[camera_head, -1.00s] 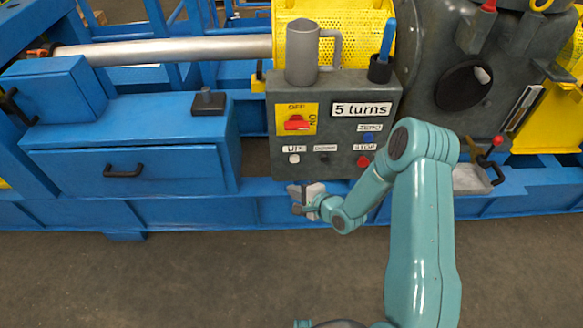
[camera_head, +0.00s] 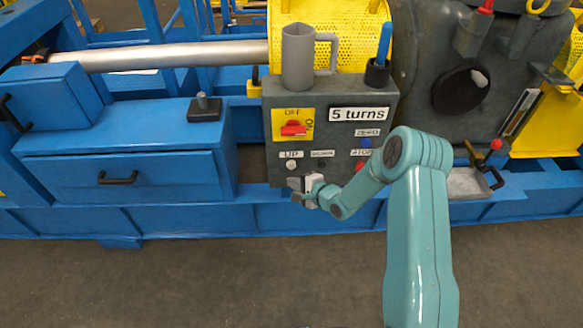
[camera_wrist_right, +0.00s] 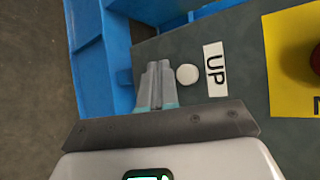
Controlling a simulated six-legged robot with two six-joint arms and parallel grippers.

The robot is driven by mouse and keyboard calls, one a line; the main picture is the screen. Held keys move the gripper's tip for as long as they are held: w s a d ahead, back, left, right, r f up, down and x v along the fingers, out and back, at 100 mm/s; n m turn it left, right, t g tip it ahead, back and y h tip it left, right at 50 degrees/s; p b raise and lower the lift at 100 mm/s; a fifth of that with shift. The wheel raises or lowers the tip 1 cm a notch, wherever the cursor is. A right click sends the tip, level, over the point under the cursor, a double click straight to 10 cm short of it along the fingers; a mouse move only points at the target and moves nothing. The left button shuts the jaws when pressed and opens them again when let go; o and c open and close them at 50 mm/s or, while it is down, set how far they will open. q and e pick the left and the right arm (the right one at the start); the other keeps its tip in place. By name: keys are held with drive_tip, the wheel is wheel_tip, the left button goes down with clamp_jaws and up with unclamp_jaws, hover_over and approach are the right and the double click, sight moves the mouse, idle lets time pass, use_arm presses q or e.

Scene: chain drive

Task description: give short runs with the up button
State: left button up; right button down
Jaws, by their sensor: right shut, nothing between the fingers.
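The grey control box (camera_head: 346,135) stands on the blue frame. Its white up button (camera_head: 291,165) sits under the "UP" label (camera_head: 291,154) at the lower left of the panel. My right gripper (camera_head: 292,183) is shut and empty, just below the up button in the head view. In the right wrist view the shut fingertips (camera_wrist_right: 158,66) are beside the white up button (camera_wrist_right: 187,75), with a small gap in the picture. I cannot tell how far the tips are from the panel. My left gripper is not in view.
A red switch (camera_head: 293,130) on a yellow plate sits above the up button. A blue button (camera_head: 366,143) and a red stop button (camera_head: 361,166) are at the panel's right. A grey mug (camera_head: 298,58) and a dark holder (camera_head: 378,72) stand on top of the box.

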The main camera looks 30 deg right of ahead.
drive_tip(key=shift+w+d+b, duration=0.2)
drive_tip(key=shift+w+d, duration=0.2)
drive_tip(key=shift+w, duration=0.25)
drive_tip(key=shift+w+d+b, duration=0.2)
drive_tip(key=shift+w+d, duration=0.2)
drive_tip(key=shift+w, duration=0.25)
idle(1.1)
drive_tip(key=shift+w+d, duration=0.2)
drive_tip(key=shift+w, duration=0.15)
drive_tip(key=shift+w+d, duration=0.3)
drive_tip(key=shift+w, duration=0.1)
idle(2.0)
drive_tip(key=shift+s+a, duration=0.1)
idle(1.5)
drive_tip(key=shift+s+a, duration=0.4)
drive_tip(key=shift+s, duration=0.3)
drive_tip(key=shift+s+a+p, duration=0.1)
drive_tip(key=shift+s+a, duration=0.35)
drive_tip(key=shift+s, duration=0.25)
drive_tip(key=shift+s+a+p, duration=0.15)
drive_tip(key=shift+s+a, duration=0.3)
drive_tip(key=shift+s, duration=0.25)
drive_tip(key=shift+s+a+p, duration=0.1)
drive_tip(key=shift+s+a, duration=0.35)
drive_tip(key=shift+s, duration=0.25)
